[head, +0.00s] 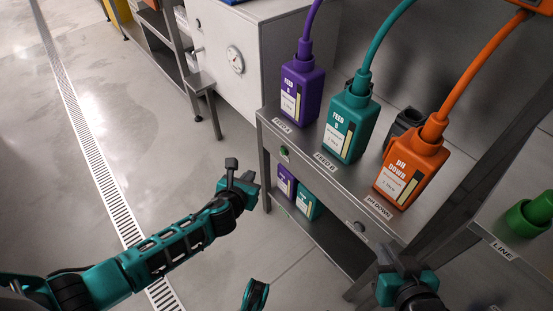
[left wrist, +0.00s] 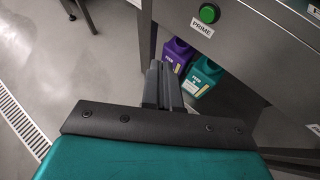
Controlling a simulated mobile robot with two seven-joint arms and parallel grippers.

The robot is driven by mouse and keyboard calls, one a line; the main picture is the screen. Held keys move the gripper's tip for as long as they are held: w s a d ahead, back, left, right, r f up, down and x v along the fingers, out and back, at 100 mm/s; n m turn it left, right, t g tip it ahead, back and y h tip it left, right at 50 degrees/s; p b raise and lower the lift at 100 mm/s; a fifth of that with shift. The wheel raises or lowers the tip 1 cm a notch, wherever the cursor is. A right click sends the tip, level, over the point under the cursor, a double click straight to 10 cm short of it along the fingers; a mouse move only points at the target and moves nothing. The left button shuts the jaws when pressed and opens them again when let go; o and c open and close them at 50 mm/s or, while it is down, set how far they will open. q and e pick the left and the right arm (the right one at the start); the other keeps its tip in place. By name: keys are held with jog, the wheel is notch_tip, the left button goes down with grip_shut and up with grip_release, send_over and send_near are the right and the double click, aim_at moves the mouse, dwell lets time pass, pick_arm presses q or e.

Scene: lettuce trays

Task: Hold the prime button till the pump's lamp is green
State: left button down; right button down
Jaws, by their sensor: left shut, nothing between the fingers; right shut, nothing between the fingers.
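The green prime button (head: 284,151) sits on the front edge of the metal shelf below the purple bottle. In the left wrist view the round green button (left wrist: 209,13) shows near the top, above a white PRIME label (left wrist: 202,28). My left gripper (head: 239,172) is shut and empty, to the left of the button and apart from it. Its closed fingers (left wrist: 160,72) point toward the shelf front, below and left of the button. My right gripper (head: 399,268) is shut and empty by the shelf's lower right. I cannot make out the pump's lamp.
Purple (head: 302,93), teal (head: 349,122) and orange (head: 411,170) bottles with hoses stand on the shelf (head: 328,172). More bottles stand below. Open floor with a drain grate (head: 100,165) lies left.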

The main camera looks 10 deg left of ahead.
aim_at(283, 152)
pick_arm(q)
jog(key=shift+w+a+f+m, duration=0.1)
jog(key=shift+w+a+m, duration=0.25)
jog(key=shift+m, duration=0.35)
jog(key=w+d+b, duration=0.3)
jog(key=w+d, duration=0.2)
jog(key=w, duration=0.1)
jog(key=shift+w+d, duration=0.15)
jog(key=shift+w, duration=0.25)
dwell(1.6)
jog(key=shift+w+d, duration=0.3)
jog(key=shift+w, duration=0.05)
